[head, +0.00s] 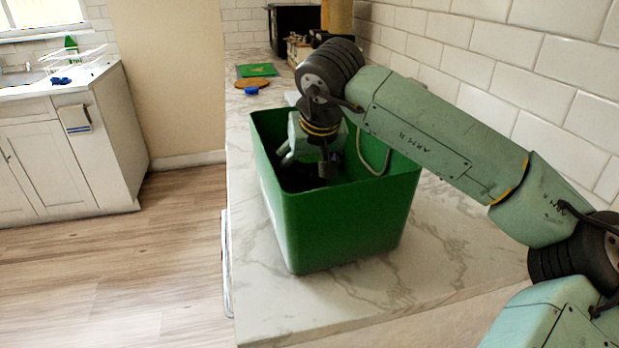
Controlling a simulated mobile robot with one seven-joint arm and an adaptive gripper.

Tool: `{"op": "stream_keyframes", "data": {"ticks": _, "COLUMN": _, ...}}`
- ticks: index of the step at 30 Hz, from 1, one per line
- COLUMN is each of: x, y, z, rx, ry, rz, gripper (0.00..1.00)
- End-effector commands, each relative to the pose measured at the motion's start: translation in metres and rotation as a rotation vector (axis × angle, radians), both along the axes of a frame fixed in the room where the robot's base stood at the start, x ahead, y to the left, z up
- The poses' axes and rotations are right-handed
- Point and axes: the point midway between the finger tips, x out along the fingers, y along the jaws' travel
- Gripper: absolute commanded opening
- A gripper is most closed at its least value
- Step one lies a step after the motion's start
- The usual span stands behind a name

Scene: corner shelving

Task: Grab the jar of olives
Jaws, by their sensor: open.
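My gripper (308,172) reaches down into a green bin (345,228) on the marble counter. The gripper is open, and its fingers are inside the bin, partly hidden by dark shadow and the bin's walls. I cannot make out a jar of olives; the bin's floor and contents are hidden by the front wall and my gripper.
The bin's walls stand around my gripper. A white tiled wall (480,55) runs along the right. Farther back on the marble counter (330,300) are a green board (258,70), a round wooden board (252,84) and a blue item (251,91). The counter in front of the bin is clear.

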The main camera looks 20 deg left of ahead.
Motion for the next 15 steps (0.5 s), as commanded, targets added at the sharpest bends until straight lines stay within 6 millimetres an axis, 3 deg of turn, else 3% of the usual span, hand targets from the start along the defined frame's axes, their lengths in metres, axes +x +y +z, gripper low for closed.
{"op": "stream_keyframes", "data": {"ticks": 6, "x": 0.009, "y": 0.006, "z": -0.019, "rx": 0.001, "ry": 0.000, "rz": 0.000, "gripper": 0.76}}
{"op": "stream_keyframes", "data": {"ticks": 13, "x": 0.010, "y": 0.006, "z": -0.021, "rx": 0.000, "ry": 0.000, "rz": 0.001, "gripper": 0.76}}
{"op": "stream_keyframes", "data": {"ticks": 15, "x": 0.010, "y": 0.006, "z": -0.021, "rx": 0.000, "ry": 0.000, "rz": 0.001, "gripper": 0.71}}
